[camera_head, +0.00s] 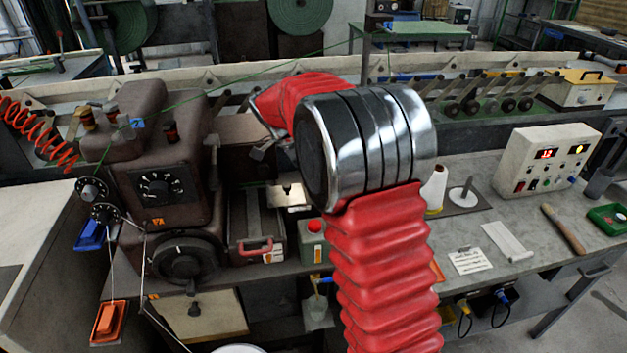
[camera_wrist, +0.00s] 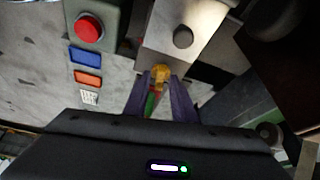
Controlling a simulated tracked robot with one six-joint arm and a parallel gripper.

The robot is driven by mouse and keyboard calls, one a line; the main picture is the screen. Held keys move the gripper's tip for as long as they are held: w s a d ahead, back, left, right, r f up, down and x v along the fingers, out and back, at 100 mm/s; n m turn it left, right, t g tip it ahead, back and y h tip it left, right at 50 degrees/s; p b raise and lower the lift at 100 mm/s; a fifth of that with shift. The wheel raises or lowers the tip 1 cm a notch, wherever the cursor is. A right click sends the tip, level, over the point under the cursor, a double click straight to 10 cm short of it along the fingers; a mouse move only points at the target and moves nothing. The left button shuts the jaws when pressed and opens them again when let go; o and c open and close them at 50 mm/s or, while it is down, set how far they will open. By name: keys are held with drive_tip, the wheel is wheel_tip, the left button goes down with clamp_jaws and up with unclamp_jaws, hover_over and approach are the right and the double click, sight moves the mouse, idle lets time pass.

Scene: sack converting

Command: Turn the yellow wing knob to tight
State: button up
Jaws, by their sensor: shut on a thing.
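The yellow wing knob (camera_wrist: 161,72) shows in the wrist view at the near end of a pale metal block. My gripper (camera_wrist: 160,84) has its two purple fingers on either side of the knob and is shut on it. The fingers hide part of the knob, and I cannot read any tight mark or how far it is turned. A green strip and a bit of red show between the fingers below the knob. In the head view my red-sleeved arm covers the area, and neither the knob nor the fingertips can be made out.
A grey box with a red button (camera_wrist: 88,29) stands close to the left in the wrist view. A dark round knob (camera_wrist: 183,37) sits on the metal block just beyond. The brown sewing machine head (camera_head: 158,185) is left of my arm.

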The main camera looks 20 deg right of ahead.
drive_tip(key=shift+w+m+g, duration=0.1)
drive_tip(key=shift+m+g, duration=0.3)
drive_tip(key=shift+m, duration=0.8)
drive_tip(key=o, duration=0.7)
drive_tip(key=v, duration=1.3)
drive_tip(key=shift+w+a+r, duration=0.1)
drive_tip(key=shift+w+r, duration=0.05)
drive_tip(key=shift+r, duration=0.25)
